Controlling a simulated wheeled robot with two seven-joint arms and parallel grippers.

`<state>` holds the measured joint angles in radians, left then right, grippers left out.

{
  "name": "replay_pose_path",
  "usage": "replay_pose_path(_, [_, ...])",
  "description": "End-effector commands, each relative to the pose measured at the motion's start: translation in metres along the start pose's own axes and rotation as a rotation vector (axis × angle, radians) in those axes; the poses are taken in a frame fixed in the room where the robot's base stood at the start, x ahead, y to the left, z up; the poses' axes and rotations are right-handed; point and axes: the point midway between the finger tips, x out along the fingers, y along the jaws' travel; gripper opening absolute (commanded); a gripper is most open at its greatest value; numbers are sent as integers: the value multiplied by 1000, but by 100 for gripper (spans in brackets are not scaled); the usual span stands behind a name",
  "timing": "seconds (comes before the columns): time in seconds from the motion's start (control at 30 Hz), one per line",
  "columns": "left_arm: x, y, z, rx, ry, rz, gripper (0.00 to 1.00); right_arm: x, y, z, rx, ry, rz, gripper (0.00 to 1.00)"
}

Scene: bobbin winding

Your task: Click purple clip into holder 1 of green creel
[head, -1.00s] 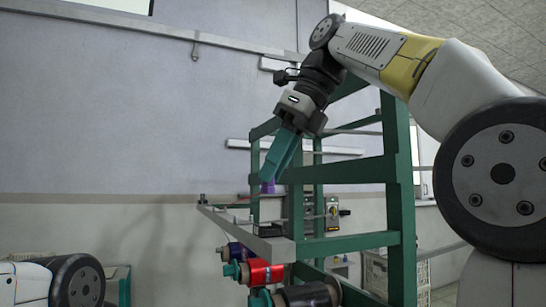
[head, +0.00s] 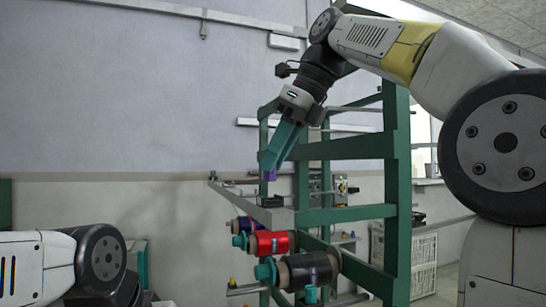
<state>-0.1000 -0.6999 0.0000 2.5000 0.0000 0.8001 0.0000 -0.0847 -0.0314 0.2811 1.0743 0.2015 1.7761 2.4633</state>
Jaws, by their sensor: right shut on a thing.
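My right gripper (head: 273,165) points down and is shut on the small purple clip (head: 270,175). Only the lower part of the clip shows below the teal fingertips. The clip is just above the grey rail (head: 245,206) on the front of the green creel (head: 398,200). A dark block (head: 272,201) on the rail is close under the clip. I cannot tell whether the clip touches it, or which holder number it is. My left arm is at the lower left, and its gripper is out of sight.
Below the rail, a red bobbin (head: 270,243) and a dark bobbin (head: 308,271) stick out on teal-ended spindles. A control box with a yellow and red switch (head: 341,186) is behind. A white crate (head: 424,262) stands at the right. Free space lies left of the creel.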

Motion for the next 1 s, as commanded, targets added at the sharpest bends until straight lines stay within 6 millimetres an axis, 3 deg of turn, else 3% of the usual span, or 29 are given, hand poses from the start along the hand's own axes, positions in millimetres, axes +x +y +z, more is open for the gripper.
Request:
replay_pose_path(0.53, [0, 0, 0, 0, 0, 0, 36, 0, 2, -1, 0, 0, 0, 0])
replay_pose_path(1.0, [0, 0, 0, 0, 0, 0, 36, 12, 2, -8, 0, 1, 0, 0])
